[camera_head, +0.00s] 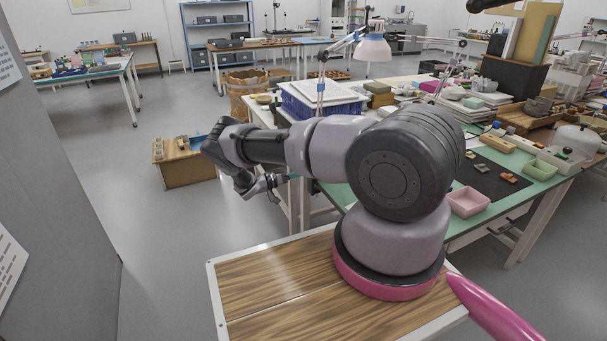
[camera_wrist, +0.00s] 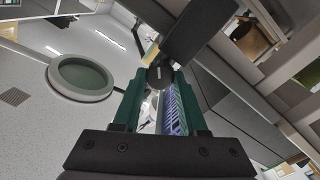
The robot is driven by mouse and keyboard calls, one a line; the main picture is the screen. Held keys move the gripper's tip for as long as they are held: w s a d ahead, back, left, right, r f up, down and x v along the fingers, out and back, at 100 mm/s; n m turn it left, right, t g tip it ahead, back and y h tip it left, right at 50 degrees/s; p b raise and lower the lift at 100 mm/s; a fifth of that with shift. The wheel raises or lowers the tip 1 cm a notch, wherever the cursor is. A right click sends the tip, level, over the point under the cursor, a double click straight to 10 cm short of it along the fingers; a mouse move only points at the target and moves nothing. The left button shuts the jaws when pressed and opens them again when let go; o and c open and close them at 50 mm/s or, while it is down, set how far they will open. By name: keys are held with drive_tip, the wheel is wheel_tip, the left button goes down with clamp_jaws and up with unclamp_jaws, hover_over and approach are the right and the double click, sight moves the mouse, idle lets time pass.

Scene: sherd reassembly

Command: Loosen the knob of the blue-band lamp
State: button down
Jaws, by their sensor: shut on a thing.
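My gripper (camera_wrist: 160,76) has its green fingers shut on a dark round knob (camera_wrist: 159,75) with a pale line on its face, in the wrist view. A dark block or bracket (camera_wrist: 197,32) lies just beyond the knob. In the head view my gripper (camera_head: 291,176) is low beside the workbench's left side, and the knob cannot be made out there. A lamp with a pale pink shade (camera_head: 373,48) stands above the bench on a jointed arm. Its post (camera_head: 320,90) goes down behind my arm, so its foot is hidden.
The green-topped bench (camera_head: 490,217) holds a blue crate (camera_head: 318,104), a pink tray (camera_head: 468,201) and several sherds on a dark mat. A second lamp arm (camera_head: 457,43) stands behind. A wooden box (camera_head: 189,172) stands left of my gripper. The floor (camera_head: 150,240) is open at left.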

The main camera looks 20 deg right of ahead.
drive_tip(key=shift+a, duration=0.1)
drive_tip(key=shift+c, duration=2.2)
unclamp_jaws()
drive_tip(key=a, duration=1)
drive_tip(key=shift+a, duration=0.4)
drive_tip(key=shift+f, duration=0.1)
